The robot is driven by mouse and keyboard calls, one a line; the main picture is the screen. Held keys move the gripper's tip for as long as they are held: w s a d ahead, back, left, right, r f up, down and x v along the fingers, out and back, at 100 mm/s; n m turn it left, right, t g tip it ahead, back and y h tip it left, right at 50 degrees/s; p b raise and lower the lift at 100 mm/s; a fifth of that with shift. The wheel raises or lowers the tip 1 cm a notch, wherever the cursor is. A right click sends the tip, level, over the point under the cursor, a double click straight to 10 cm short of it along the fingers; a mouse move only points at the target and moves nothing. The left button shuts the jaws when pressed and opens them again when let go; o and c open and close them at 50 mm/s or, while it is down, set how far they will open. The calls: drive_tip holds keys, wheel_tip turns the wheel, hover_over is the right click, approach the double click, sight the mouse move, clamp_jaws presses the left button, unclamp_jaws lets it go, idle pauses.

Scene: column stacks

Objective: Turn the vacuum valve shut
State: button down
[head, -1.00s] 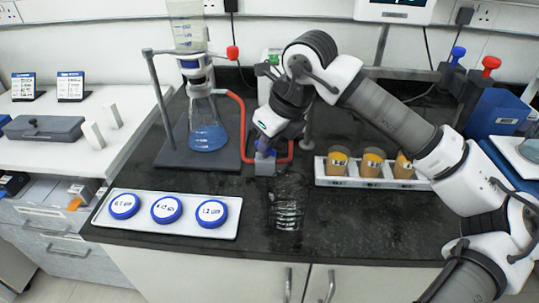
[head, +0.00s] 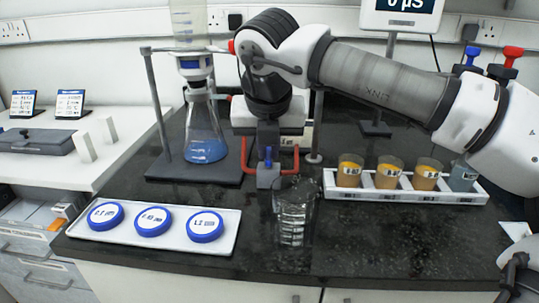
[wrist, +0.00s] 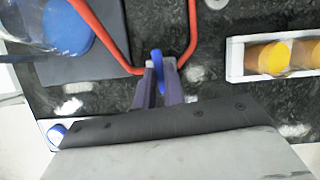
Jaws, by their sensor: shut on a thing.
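The vacuum valve's small blue handle (head: 268,156) stands on a grey valve block (head: 268,178) at the middle of the black bench. Red tubing (head: 289,168) meets the block from both sides. My gripper (head: 267,147) points down from above the block, its fingers shut on the blue handle. The wrist view shows the handle (wrist: 158,60) as a narrow blue bar between the two dark fingertips (wrist: 158,74), with red tubing on either side. The fingers and my wrist hide part of the handle and block.
Left of the valve stands a filter flask (head: 205,135) with blue liquid on a grey stand base (head: 165,166). A white tray (head: 130,235) with blue-rimmed discs lies front left. A white rack (head: 400,194) of sample cups is on the right.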

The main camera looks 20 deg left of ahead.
drive_tip(key=shift+a+m+b, duration=0.1)
drive_tip(key=shift+m+b, duration=0.2)
drive_tip(key=shift+m, duration=0.3)
drive_tip(key=c, duration=1.5)
unclamp_jaws()
drive_tip(key=p+v, duration=0.2)
drive_tip(key=v, duration=1.2)
drive_tip(key=shift+a, duration=0.2)
drive_tip(key=shift+s+f, duration=0.1)
drive_tip(key=shift+s, duration=0.05)
